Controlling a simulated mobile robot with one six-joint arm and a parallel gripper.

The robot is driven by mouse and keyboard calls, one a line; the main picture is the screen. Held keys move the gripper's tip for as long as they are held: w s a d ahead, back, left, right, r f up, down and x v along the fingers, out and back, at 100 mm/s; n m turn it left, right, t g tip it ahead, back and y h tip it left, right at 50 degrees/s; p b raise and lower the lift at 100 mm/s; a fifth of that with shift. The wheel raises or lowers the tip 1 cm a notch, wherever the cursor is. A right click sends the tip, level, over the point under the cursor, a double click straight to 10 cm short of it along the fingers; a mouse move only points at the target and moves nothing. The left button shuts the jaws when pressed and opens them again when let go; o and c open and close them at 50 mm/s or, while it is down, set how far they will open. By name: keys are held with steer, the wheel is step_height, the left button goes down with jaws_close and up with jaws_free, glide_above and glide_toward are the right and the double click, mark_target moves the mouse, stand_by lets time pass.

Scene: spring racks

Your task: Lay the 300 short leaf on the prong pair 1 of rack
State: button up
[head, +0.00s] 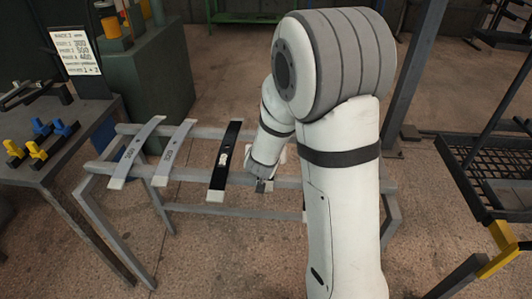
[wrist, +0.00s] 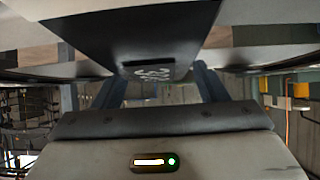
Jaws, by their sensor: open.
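A grey metal rack (head: 188,181) stands ahead. Two light grey leaves (head: 135,150) (head: 174,152) and one black leaf (head: 227,155) with a pale label lie across its rails. The numbers on the leaves are too small to read surely. My gripper (head: 264,186) is low over the front rail, right of the black leaf, partly hidden by my arm. In the wrist view the jaws (wrist: 158,92) are open, with a dark leaf end (wrist: 150,45) bearing a white number between or just beyond them. I cannot tell contact, nor which prong pair is number 1.
A dark table (head: 38,165) at left holds yellow and blue blocks (head: 38,150) and a sign (head: 80,50) with handwritten numbers. A green cabinet (head: 160,80) stands behind the rack. A black mesh shelf frame (head: 495,165) is at right. Floor between is clear.

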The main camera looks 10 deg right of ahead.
steer(key=shift+w+f, duration=0.15)
steer(key=shift+w, duration=0.05)
steer(key=shift+c, duration=0.4)
jaws_close()
